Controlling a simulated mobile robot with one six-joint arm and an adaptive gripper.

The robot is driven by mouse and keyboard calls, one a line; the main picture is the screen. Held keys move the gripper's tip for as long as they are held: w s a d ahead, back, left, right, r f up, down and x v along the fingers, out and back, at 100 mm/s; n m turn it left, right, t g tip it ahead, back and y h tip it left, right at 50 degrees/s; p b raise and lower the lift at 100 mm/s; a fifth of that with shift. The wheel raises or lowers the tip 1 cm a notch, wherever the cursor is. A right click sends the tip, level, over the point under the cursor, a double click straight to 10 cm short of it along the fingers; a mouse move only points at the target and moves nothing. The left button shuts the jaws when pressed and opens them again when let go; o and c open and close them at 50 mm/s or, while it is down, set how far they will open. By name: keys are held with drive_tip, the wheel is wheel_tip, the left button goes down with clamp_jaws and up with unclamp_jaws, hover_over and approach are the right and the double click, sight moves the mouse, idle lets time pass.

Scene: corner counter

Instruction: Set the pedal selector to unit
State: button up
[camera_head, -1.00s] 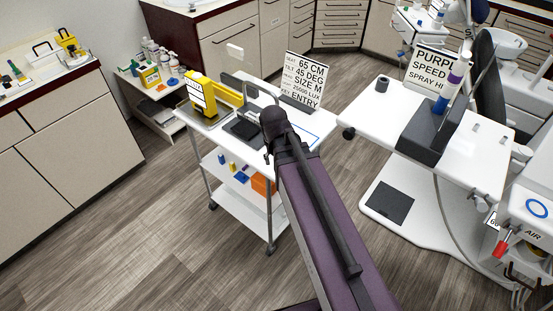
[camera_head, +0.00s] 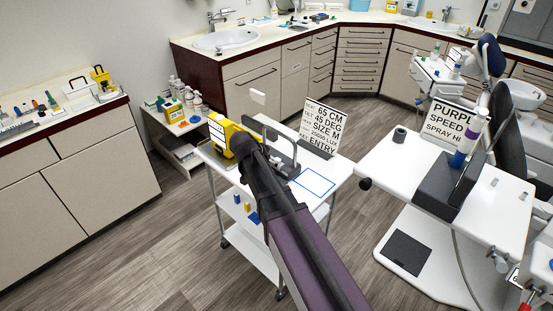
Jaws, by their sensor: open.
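I cannot make out a pedal selector or its markings. A dark square plate (camera_head: 408,252) lies on the white base under the right-hand table and may be a pedal, but I cannot tell. My purple and dark arm reaches up from the bottom middle, and its dark rounded end covers part of the white cart (camera_head: 320,203). My gripper's fingers do not show. A sign (camera_head: 320,128) on the cart reads 65 CM, 45 DEG, SIZE M and ENTRY.
A yellow device (camera_head: 220,130) stands on the cart, partly behind my arm. Counters line the left and back. Wood floor (camera_head: 175,240) is open at lower left.

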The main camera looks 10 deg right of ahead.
drive_tip(key=m+t+h, duration=0.1)
drive_tip(key=m, duration=0.1)
approach(277, 159)
drive_tip(key=s+f+v, duration=0.1)
drive_tip(key=v, duration=0.3)
drive_tip(key=shift+w+a+r, duration=0.2)
drive_tip(key=shift+r, duration=0.05)
drive_tip(key=shift+w+d+f, duration=0.1)
drive_tip(key=shift+f, duration=0.05)
drive_tip(key=b+x, duration=0.7)
drive_tip(key=x, duration=0.3)
drive_tip(key=shift+w+d, duration=0.15)
drive_tip(key=shift+d, duration=0.1)
drive_tip(key=shift+b+x, duration=1.25)
drive_tip(key=shift+x, duration=0.3)
drive_tip(key=shift+d, duration=0.1)
drive_tip(key=shift+w, duration=0.1)
clamp_jaws()
